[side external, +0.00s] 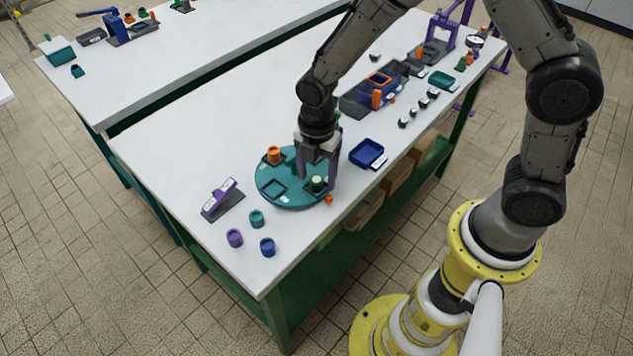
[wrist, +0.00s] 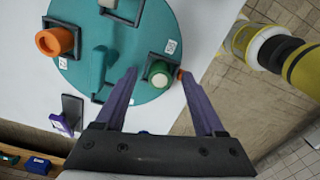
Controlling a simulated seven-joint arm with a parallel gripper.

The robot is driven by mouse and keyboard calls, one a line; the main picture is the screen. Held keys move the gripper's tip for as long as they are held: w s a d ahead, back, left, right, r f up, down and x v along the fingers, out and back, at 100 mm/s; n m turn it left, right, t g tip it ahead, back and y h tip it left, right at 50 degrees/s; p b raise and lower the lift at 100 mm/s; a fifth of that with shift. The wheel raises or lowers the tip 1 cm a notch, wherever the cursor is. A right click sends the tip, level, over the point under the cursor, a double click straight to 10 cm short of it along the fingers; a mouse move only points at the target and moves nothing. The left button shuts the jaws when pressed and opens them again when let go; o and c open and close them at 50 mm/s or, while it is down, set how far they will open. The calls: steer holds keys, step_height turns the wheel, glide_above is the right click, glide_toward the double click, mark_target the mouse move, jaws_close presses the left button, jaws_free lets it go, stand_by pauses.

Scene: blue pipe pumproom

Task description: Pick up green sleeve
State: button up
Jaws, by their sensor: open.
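The green sleeve (side external: 317,184), with a pale top, stands in a dark square holder on the teal round plate (side external: 290,203). In the wrist view the green sleeve (wrist: 160,75) shows between my fingertips, with a gap on both sides. My gripper (side external: 318,180) points down over that side of the plate, its two fingers apart and holding nothing; it also shows in the wrist view (wrist: 157,73). How far down the fingers reach beside the sleeve is hard to tell. The fingers partly cover the sleeve in the side view.
An orange sleeve (side external: 274,155) stands in another holder on the plate. A small orange piece (side external: 329,200) lies by the plate's rim. Teal (side external: 257,218), purple (side external: 235,237) and blue (side external: 268,246) sleeves stand toward the table's corner. A blue tray (side external: 367,153) sits to the right.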

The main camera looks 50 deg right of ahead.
jaws_close()
stand_by(0.3)
stand_by(0.3)
